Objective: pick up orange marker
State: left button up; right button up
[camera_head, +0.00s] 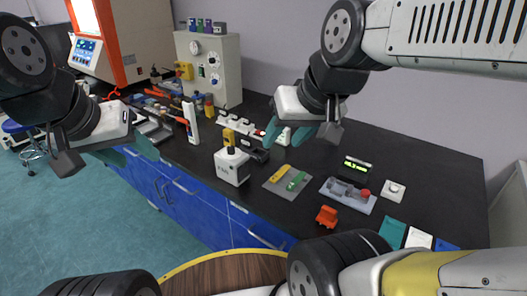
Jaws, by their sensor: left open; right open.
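A yellow-orange, marker-like piece (280,173) lies on a small grey mat (267,185) near the middle of the black bench. A green piece (296,181) lies beside it. A separate, chunky orange object (326,216) sits near the bench's front edge; I cannot tell for sure which orange thing is the marker. My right gripper (302,135) is open and empty, above the bench and behind the mat in the picture. My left gripper (107,158) is open and empty at the left, in front of the bench, far from the mat.
A white box (231,168) with a yellow top stands left of the mat. A grey tray (348,196) with a red knob and a small lit display (357,170) are to the right. Teal, white and blue cards lie at the front right. A grey instrument cabinet (211,75) stands behind.

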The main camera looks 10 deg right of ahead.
aim_at(327, 216)
jog(key=z, duration=1.35)
